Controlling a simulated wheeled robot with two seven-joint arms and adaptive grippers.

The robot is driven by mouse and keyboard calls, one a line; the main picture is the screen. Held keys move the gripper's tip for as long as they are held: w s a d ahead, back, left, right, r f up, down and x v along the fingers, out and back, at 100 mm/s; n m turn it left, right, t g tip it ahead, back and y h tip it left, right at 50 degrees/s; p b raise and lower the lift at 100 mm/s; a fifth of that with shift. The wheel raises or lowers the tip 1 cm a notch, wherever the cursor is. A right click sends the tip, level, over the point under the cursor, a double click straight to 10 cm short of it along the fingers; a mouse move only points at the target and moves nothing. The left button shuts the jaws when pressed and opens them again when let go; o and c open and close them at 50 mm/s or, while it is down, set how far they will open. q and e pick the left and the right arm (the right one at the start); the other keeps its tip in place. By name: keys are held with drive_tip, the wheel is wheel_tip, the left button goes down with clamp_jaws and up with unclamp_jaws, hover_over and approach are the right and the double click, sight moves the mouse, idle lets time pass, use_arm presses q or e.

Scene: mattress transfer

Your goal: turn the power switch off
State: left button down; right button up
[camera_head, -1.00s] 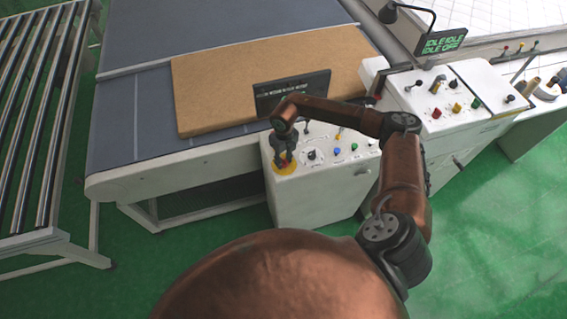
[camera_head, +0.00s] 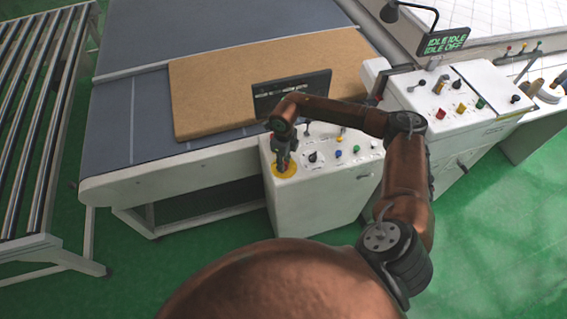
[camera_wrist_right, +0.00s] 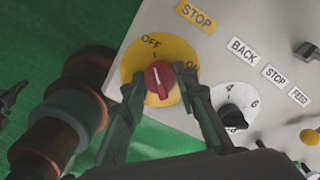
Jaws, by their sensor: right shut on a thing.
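The power switch is a red rotary knob (camera_wrist_right: 160,80) on a round yellow plate (camera_wrist_right: 174,96) marked OFF and ON. The white line on the knob points up, roughly toward OFF. My right gripper (camera_wrist_right: 161,86) has a finger on each side of the knob and is shut on it. In the head view, my right gripper (camera_head: 284,162) points down over the yellow plate (camera_head: 286,170) at the left end of the white control box (camera_head: 315,205). The knob is hidden there by the gripper. My left gripper is not in view.
A black display (camera_head: 290,92) stands behind the box, before a brown mattress slab (camera_head: 215,85) on the conveyor (camera_head: 120,120). A black selector knob (camera_wrist_right: 234,116) sits close to the right finger. A second console (camera_head: 440,95) stands at right. Roller rails (camera_head: 35,130) are at left.

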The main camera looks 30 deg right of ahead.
drive_tip(key=o, duration=1.2)
drive_tip(key=shift+c, duration=0.2)
drive_tip(key=shift+r, duration=0.25)
wheel_tip(320, 180, up, 12)
drive_tip(key=shift+f, duration=0.2)
